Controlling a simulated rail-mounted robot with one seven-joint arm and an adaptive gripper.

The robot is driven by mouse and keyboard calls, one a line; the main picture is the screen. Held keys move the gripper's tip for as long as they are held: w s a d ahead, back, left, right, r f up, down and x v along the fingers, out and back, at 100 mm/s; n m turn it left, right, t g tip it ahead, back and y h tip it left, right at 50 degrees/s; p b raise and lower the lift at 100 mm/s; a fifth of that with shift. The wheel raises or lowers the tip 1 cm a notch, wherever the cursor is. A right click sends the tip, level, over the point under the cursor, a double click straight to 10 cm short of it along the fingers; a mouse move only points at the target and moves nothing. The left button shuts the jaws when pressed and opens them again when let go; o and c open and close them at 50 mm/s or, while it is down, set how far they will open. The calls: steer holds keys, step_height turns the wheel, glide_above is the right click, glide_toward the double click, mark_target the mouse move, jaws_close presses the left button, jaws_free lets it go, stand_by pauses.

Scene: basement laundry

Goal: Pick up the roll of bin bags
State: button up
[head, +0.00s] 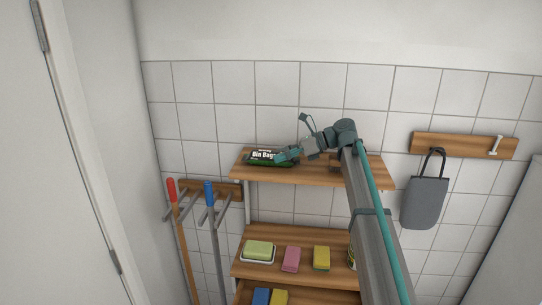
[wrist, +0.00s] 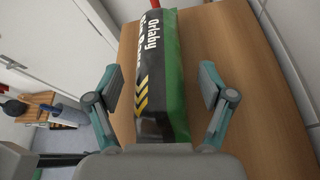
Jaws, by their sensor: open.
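The roll of bin bags (head: 262,156) is a black and green pack with white lettering. It lies on the top wooden shelf (head: 320,176), towards its left end. In the wrist view the pack (wrist: 158,72) runs lengthwise away from me, with yellow chevrons on its near part. My gripper (wrist: 155,88) is open, with one finger on each side of the pack.
Lower shelves hold a green soap in a dish (head: 258,251), a pink sponge (head: 291,259) and a yellow sponge (head: 321,257). Tools with red and blue handles (head: 208,195) hang at left. A grey bag (head: 424,202) hangs at right. The top shelf is bare right of the pack.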

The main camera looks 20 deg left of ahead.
steer(key=shift+x, duration=1)
steer(key=c, duration=1.4)
steer(key=shift+r, duration=0.1)
steer(key=shift+c, duration=0.2)
